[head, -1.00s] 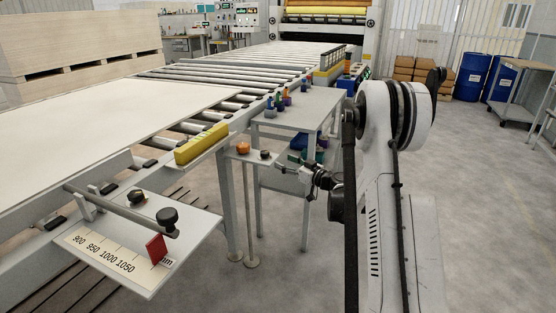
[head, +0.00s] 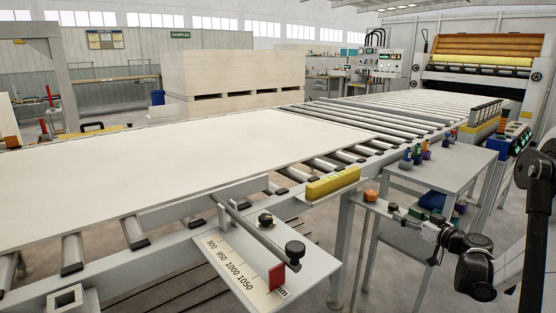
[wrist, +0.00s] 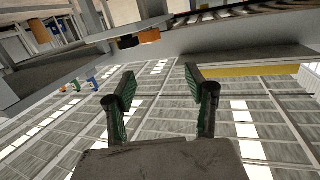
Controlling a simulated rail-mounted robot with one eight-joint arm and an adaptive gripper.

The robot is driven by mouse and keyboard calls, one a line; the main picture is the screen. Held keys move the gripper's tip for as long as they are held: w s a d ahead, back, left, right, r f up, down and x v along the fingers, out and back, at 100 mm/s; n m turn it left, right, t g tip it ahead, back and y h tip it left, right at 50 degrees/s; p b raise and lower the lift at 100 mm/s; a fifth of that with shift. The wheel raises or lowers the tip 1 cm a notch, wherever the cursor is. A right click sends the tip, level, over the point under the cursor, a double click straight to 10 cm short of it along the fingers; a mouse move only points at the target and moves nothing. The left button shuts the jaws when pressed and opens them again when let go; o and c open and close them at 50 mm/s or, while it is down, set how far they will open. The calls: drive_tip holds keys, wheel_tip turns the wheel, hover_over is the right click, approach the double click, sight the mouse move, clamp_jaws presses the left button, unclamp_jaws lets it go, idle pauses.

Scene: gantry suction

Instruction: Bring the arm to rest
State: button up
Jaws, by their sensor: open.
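My gripper (head: 412,216) is at the right of the head view, beside the small plate that carries an orange knob (head: 370,195). In the wrist view my gripper (wrist: 160,85) shows two dark fingers with green inner pads, spread apart with nothing between them. The wrist picture looks upside down. The orange knob also shows there (wrist: 149,36), beyond the fingertips. In the head view my arm reaches in from the right edge, and part of it is cut off by the frame.
A conveyor carries a large pale board (head: 220,165). A grey side table (head: 440,168) with several small coloured bottles stands close behind my gripper. A yellow block (head: 333,183) and a scale plate with a red marker (head: 277,276) are at the conveyor's near edge.

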drive_tip(key=s+a+r+g, duration=0.2)
drive_tip(key=s+a+r, duration=0.1)
drive_tip(key=s+a, duration=0.3)
drive_tip(key=s+a+r+m+g+h, duration=0.1)
drive_tip(key=s+a+r+g, duration=0.15)
drive_tip(key=a, duration=0.45)
drive_tip(key=s+a+r+g, duration=0.1)
drive_tip(key=s+a+r, duration=0.3)
drive_tip(key=s+a, duration=0.25)
drive_tip(key=s+a+f+m+g+h, duration=0.1)
drive_tip(key=s+a+h, duration=0.15)
drive_tip(key=s, duration=1.05)
drive_tip(key=s+a+f+m+g+h, duration=0.1)
drive_tip(key=s+a+m+g+h, duration=0.15)
drive_tip(key=s, duration=1.05)
wheel_tip(320, 180, up, 18)
drive_tip(key=p, duration=1.8)
drive_tip(key=shift+s+a+f+n+t, duration=0.2)
drive_tip(key=shift+s+a+n+t, duration=0.1)
drive_tip(key=shift+n, duration=0.15)
